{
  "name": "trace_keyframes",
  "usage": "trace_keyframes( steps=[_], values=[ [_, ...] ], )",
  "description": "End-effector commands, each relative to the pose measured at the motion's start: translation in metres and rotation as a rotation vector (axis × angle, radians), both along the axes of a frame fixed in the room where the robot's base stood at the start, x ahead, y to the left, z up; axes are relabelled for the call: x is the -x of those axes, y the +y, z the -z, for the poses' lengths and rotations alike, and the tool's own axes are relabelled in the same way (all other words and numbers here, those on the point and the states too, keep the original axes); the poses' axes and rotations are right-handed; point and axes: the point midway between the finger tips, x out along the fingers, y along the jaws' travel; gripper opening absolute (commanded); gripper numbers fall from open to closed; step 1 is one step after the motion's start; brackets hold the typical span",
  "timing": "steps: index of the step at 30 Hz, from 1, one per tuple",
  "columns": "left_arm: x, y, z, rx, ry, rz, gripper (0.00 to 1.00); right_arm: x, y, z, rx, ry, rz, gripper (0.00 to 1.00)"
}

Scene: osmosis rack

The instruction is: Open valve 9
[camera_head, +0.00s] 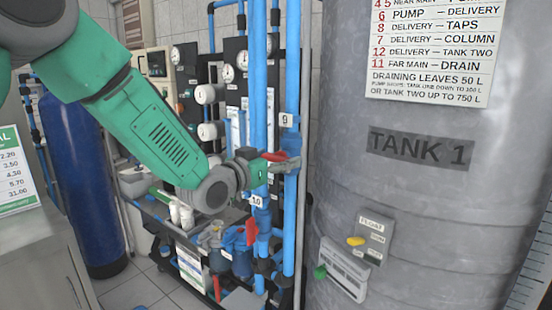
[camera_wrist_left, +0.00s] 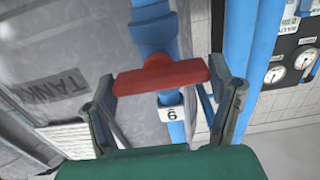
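Valve 9 has a red handle (camera_head: 275,156) on a blue vertical pipe, just below the white tag "9" (camera_head: 286,120). In the left wrist view the red handle (camera_wrist_left: 160,76) lies crosswise on the blue pipe, with the tag "9" (camera_wrist_left: 171,115) close by. My left gripper (camera_head: 266,160) is at the handle. In the left wrist view my left gripper (camera_wrist_left: 168,92) is open, with one finger near each end of the handle. I cannot tell whether a finger touches it. The gripper hides part of the valve in the head view. My right gripper is not in view.
The grey tank marked "TANK 1" (camera_head: 420,147) stands close on the right. Tag "10" (camera_head: 256,201) and another red handle (camera_head: 251,232) are below my gripper. A panel with gauges (camera_head: 228,73) is behind. A blue cylinder (camera_head: 80,180) stands at the left.

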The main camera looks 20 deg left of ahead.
Motion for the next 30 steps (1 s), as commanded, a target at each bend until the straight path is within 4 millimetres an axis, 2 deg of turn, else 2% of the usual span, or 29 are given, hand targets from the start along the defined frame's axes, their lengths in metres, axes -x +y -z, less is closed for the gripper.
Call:
trace_keyframes(
  steps=[14,30],
  values=[
    [-0.003,0.003,-0.003,0.075,0.016,-0.001,0.47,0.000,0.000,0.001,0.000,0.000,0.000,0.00],
    [-0.005,0.007,-0.004,0.507,0.166,-0.005,0.47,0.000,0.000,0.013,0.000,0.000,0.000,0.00]
  ],
)
